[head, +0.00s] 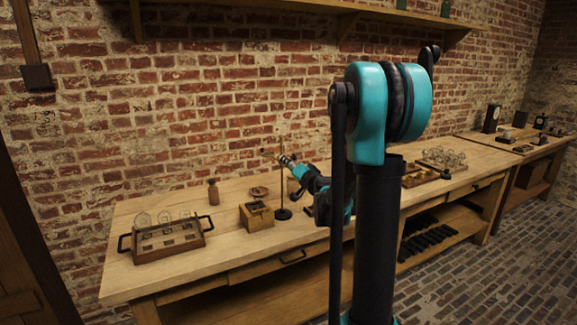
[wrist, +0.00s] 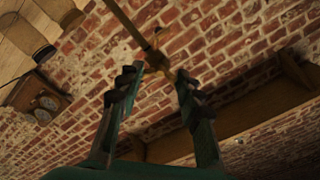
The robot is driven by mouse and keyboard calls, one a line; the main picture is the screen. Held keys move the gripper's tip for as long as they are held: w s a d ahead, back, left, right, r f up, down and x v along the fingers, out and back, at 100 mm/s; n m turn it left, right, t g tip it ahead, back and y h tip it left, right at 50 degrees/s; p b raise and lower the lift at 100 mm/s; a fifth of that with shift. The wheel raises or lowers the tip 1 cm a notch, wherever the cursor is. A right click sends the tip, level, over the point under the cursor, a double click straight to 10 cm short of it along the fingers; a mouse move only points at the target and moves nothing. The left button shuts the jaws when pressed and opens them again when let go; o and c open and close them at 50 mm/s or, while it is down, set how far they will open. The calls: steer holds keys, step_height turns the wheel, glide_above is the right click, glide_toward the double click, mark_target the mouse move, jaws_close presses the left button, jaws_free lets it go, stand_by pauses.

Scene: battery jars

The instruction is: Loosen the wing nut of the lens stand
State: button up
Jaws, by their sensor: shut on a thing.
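The lens stand (head: 281,185) is a thin upright rod on a round black base, standing on the long wooden bench. In the wrist view its brass rod (wrist: 125,20) runs down from the top edge, with a short crosspiece near its end. My gripper (head: 284,160) is at the upper part of the rod, reaching in from the right. In the wrist view my gripper (wrist: 163,73) has its two dark fingertips on either side of a small brass part, which I take for the wing nut (wrist: 160,62). The nut's wings are too small and dark to make out.
Glass jars (head: 440,157) stand to the right. A brick wall is behind.

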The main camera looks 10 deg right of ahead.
steer(key=shift+n, duration=0.3)
steer(key=o, duration=1.2)
steer(key=shift+c, duration=0.2)
steer(key=v, duration=1.2)
